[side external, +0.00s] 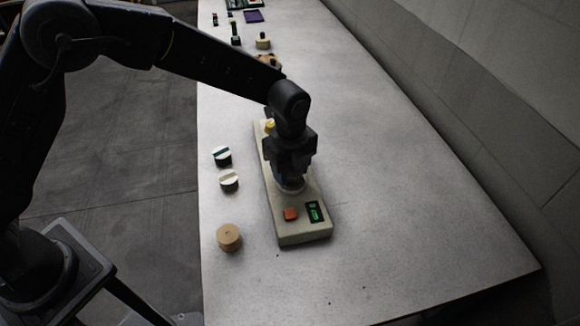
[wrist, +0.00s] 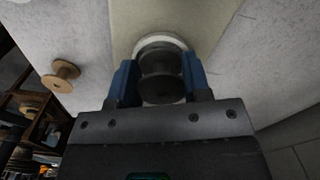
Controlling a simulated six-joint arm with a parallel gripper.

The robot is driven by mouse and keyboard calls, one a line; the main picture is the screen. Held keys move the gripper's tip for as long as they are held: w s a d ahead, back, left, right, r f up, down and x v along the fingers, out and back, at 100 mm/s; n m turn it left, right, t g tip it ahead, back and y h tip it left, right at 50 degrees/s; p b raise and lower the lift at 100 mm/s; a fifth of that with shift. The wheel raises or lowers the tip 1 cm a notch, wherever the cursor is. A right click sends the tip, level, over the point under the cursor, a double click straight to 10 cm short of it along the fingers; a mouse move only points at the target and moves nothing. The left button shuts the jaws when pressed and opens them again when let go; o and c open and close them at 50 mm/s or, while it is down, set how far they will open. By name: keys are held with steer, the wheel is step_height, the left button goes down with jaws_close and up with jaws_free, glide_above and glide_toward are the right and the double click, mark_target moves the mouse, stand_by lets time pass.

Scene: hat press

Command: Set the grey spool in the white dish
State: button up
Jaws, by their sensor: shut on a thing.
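My gripper (wrist: 160,72) has its blue fingers shut on the dark grey spool (wrist: 161,88), one finger on each side of it. The white dish (wrist: 158,41) shows as a pale round rim just beyond and around the spool in the wrist view. In the side view my gripper (side external: 290,177) points down over the dish (side external: 292,188) on the beige base, and the spool is mostly hidden by the gripper. I cannot tell whether the spool touches the dish floor.
Several small items stand at the table's far end. The table right of the base is clear.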

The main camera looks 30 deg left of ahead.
steer(key=shift+f, duration=0.35)
stand_by(0.3)
steer(key=o, duration=1)
